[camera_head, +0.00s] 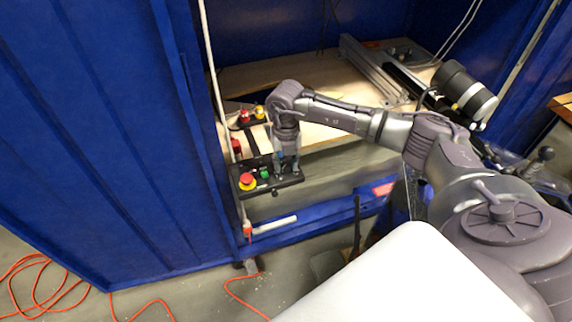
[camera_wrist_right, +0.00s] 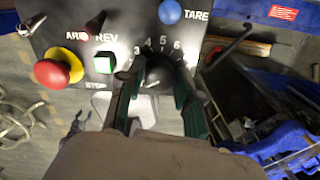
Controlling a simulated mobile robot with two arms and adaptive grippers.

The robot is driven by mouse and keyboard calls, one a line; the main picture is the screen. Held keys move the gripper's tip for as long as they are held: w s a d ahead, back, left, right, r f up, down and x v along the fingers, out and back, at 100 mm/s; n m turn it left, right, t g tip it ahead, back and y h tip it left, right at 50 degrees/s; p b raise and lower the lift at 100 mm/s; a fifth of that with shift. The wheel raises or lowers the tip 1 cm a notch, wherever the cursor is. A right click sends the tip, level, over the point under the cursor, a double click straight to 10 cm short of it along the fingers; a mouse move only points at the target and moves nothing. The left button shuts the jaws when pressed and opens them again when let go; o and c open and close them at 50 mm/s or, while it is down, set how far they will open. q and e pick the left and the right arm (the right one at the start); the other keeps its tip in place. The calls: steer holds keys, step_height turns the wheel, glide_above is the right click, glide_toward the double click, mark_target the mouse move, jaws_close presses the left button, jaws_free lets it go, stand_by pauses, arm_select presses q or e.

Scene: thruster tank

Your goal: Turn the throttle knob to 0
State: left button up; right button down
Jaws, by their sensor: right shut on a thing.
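The control panel (camera_head: 286,183) is a black box at the front of the blue tank's opening. It fills the upper part of the right wrist view (camera_wrist_right: 128,20). The black throttle knob (camera_wrist_right: 157,77) sits on it, with white numbers 3 to 6 visible around its far side. The other numbers and the knob's pointer are hidden or unclear. My right gripper (camera_wrist_right: 154,66) is shut on the knob, one dark green finger on each side. In the head view the right gripper (camera_head: 287,162) reaches down onto the panel and hides the knob. My left gripper is not in view.
On the panel, left of the knob, are a red stop button (camera_wrist_right: 52,70) on yellow and a green button (camera_wrist_right: 104,62). A blue TARE button (camera_wrist_right: 170,12) is beyond the knob. Blue tank walls (camera_head: 90,130) flank the opening.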

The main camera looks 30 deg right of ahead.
mark_target(286, 164)
steer(key=shift+n+b, duration=0.3)
steer(key=shift+n, duration=0.8)
steer(key=c, duration=0.8)
jaws_free()
steer(key=shift+o, duration=0.2)
step_height(286, 164, up, 12)
